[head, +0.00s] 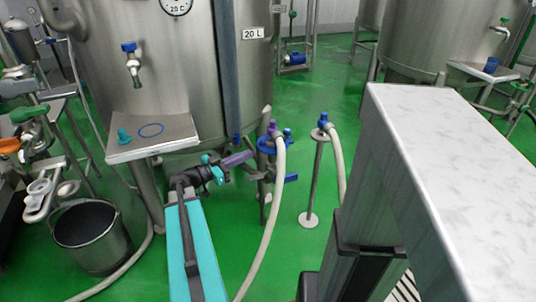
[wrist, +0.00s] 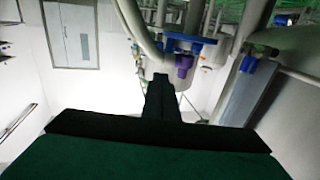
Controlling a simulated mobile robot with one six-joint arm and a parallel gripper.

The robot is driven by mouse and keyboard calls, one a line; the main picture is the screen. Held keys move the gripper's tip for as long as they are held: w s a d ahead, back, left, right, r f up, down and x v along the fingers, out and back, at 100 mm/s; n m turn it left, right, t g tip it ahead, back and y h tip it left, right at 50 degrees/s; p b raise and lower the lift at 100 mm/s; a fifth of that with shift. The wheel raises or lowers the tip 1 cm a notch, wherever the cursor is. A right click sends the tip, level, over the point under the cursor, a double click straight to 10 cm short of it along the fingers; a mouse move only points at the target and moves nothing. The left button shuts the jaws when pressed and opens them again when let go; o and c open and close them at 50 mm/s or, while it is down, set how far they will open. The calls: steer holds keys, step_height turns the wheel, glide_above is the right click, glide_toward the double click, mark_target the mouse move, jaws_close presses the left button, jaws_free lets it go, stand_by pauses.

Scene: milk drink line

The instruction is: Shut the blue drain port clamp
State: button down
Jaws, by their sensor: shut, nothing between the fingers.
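My gripper (head: 250,154) reaches right from the end of my teal arm, its fingers closed and empty, close to the front of the pipe stand by the tank. A blue ring-shaped fitting (head: 267,146) sits there under a purple hose end (head: 272,129), with a blue lever (head: 290,178) lower right. A small blue part (head: 237,138) shows at the tank's lower edge. I cannot tell which blue part is the drain port clamp, or its state. In the wrist view my dark fingers (wrist: 160,88) point at the purple hose end (wrist: 184,66), below a blue fitting (wrist: 190,43); contact is unclear.
A shelf (head: 150,138) with a blue ring mark projects from the large tank (head: 180,70). A bucket (head: 88,235) stands at the left. A blue-topped hose stand (head: 316,175) is right of the pipe stand. Green floor is open behind it.

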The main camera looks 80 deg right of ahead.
mark_target(270, 143)
steer(key=shift+w+a+f, duration=0.1)
steer(key=shift+w+f, duration=0.25)
steer(key=shift+w, duration=0.25)
steer(key=shift+w+a+f, duration=0.1)
steer(key=shift+w+f, duration=0.25)
steer(key=shift+w, duration=0.2)
steer(key=shift+s+d, duration=0.1)
steer(key=x, duration=1.3)
steer(key=shift+s+d+b, duration=0.1)
steer(key=shift+d+b, duration=0.25)
steer(key=shift+d, duration=0.1)
steer(key=shift+s+d+f+b, duration=0.2)
steer(key=shift+b, duration=0.75)
steer(key=shift+s+d+r+b, duration=0.15)
steer(key=shift+s+r+b, duration=0.1)
steer(key=shift+b, duration=0.4)
steer(key=shift+d+r+h, duration=0.15)
steer(key=shift+h, duration=0.15)
